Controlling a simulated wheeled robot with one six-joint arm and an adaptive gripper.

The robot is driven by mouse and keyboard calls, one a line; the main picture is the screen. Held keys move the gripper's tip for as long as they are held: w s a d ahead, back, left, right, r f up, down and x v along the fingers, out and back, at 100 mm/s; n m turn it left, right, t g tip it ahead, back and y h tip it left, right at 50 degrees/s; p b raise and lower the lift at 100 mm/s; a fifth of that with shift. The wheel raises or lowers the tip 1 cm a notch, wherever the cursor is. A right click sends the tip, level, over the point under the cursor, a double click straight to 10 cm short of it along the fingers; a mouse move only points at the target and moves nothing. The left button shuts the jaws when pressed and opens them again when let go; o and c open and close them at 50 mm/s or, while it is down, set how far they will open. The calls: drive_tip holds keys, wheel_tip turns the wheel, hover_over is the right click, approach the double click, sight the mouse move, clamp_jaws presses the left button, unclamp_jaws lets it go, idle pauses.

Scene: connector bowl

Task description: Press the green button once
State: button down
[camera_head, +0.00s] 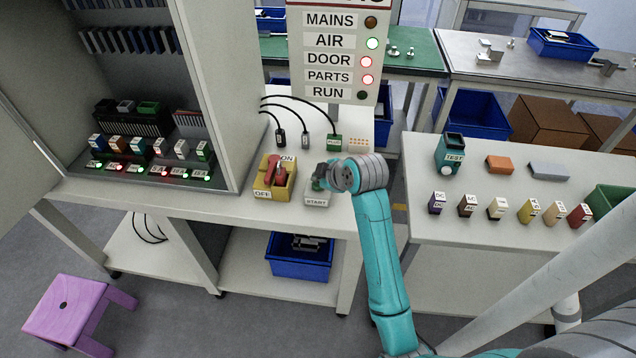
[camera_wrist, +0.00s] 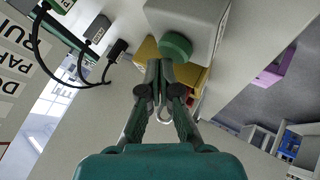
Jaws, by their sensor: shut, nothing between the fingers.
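The green button (camera_wrist: 175,46) is a round cap on a light grey box (camera_wrist: 200,22) in the wrist view. In the head view, the box with the START label (camera_head: 316,201) stands on the bench, and my wrist and gripper largely cover its top. My gripper (camera_wrist: 160,66) is shut and empty. Its fingertips appear right beside the green button's edge in the wrist view. I cannot tell whether they touch it. In the head view, my gripper (camera_head: 321,178) is over the START box.
A yellow ON/OFF box (camera_head: 264,190) with a red switch handle (camera_head: 278,172) stands just left of the START box. Cabled connectors (camera_head: 334,142) lie behind it. A status panel (camera_head: 334,50) rises at the back. A side table (camera_head: 470,222) with small labelled blocks is to the right.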

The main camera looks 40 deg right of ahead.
drive_tip(key=shift+f, duration=0.5)
idle(0.7)
drive_tip(key=shift+r, duration=0.95)
drive_tip(key=shift+r, duration=0.1)
drive_tip(key=shift+r, duration=2.4)
